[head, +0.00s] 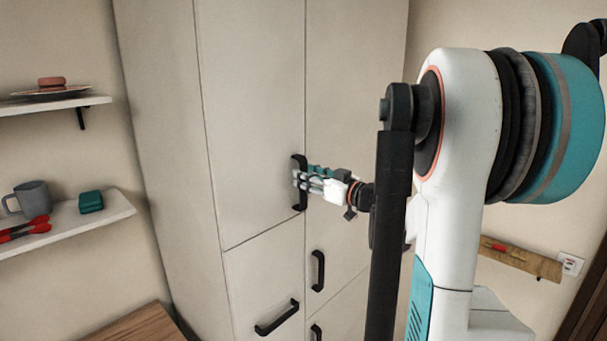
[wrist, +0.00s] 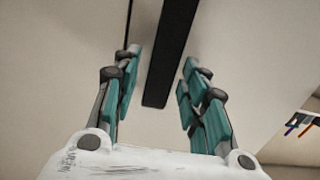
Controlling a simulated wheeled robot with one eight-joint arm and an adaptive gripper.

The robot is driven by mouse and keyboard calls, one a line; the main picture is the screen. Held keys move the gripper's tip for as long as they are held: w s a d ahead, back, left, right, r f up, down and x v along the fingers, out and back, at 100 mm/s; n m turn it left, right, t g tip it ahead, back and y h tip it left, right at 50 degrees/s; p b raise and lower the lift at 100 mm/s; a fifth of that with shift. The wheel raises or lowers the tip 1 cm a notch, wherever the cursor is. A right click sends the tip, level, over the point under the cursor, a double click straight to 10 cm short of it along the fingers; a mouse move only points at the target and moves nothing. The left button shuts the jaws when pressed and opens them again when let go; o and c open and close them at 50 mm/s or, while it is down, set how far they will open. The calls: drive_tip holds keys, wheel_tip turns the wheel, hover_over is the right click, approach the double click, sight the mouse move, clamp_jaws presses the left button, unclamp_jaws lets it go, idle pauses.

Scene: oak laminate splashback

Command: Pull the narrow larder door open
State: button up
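The tall pale cupboard has an upper door (head: 255,110) that looks shut, flush with its neighbours. A black vertical bar handle (head: 298,160) stands near this door's lower right edge. The handle also shows in the wrist view as a dark bar (wrist: 168,60) running down between my fingers. My gripper (head: 303,181) is at the handle in the head view. In the wrist view my gripper (wrist: 160,58) is open, one teal-padded finger on each side of the bar, with gaps visible on both sides. I cannot tell how deep the bar sits between the fingers.
Lower doors carry more black handles, one vertical (head: 318,270) and one slanting (head: 277,317). Wall shelves at left hold a grey mug (head: 33,197), a teal box (head: 91,201) and a plate (head: 52,92). A wooden top (head: 135,326) lies at the lower left. A wooden rail (head: 520,262) is at right.

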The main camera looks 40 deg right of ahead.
drive_tip(key=shift+w, duration=0.9)
drive_tip(key=shift+a, duration=0.1)
clamp_jaws()
